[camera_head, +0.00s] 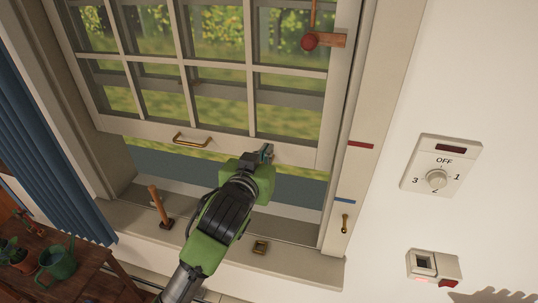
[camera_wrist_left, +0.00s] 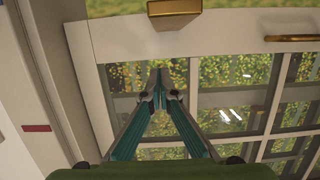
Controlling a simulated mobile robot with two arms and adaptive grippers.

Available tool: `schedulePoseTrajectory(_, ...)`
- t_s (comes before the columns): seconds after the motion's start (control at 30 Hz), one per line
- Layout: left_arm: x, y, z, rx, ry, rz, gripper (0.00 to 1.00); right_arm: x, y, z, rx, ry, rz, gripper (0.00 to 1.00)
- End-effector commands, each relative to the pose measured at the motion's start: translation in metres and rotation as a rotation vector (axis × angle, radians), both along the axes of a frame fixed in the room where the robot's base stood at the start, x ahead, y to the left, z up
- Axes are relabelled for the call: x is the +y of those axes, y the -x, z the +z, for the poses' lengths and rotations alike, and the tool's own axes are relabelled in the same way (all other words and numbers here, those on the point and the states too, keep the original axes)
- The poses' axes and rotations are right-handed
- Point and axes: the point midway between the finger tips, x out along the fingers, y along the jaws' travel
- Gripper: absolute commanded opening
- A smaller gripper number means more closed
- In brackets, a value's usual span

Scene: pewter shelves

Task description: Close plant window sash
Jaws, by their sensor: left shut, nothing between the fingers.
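The window sash (camera_head: 225,133), a pale frame with several panes, is raised, with an open gap between its bottom rail and the sill (camera_head: 215,238). A brass handle (camera_head: 191,140) is on the rail left of my gripper; it also shows in the left wrist view (camera_wrist_left: 292,38). My left gripper (camera_head: 266,152) is in front of the rail's right part. Its fingertips (camera_wrist_left: 160,76) are together and empty; I cannot tell whether they touch the sash. A brass block (camera_wrist_left: 173,7) shows at the rail's edge in the wrist view. My right gripper is out of view.
A dial (camera_head: 437,179) and a switch (camera_head: 433,267) are on the wall. A blue curtain (camera_head: 45,150) hangs left, above a plant table (camera_head: 75,285).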

Motion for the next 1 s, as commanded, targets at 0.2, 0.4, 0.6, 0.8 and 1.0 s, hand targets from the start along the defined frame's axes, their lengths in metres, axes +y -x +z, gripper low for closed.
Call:
schedulePoseTrajectory(0.2, -0.008, -0.027, -0.012, 0.005, -0.003, 0.001, 0.00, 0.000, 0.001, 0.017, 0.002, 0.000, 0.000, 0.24)
schedulePoseTrajectory(0.4, -0.008, -0.025, -0.038, 0.003, -0.001, 0.001, 0.00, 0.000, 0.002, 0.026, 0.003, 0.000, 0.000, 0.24)
schedulePoseTrajectory(0.6, -0.008, -0.025, -0.047, 0.001, 0.000, 0.000, 0.00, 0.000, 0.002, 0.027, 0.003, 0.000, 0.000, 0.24)
schedulePoseTrajectory(0.8, -0.008, -0.025, -0.047, 0.000, 0.000, 0.000, 0.00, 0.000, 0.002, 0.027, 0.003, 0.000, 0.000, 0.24)
schedulePoseTrajectory(1.0, -0.008, -0.027, -0.052, 0.001, 0.000, 0.000, 0.00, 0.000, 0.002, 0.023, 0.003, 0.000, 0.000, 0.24)
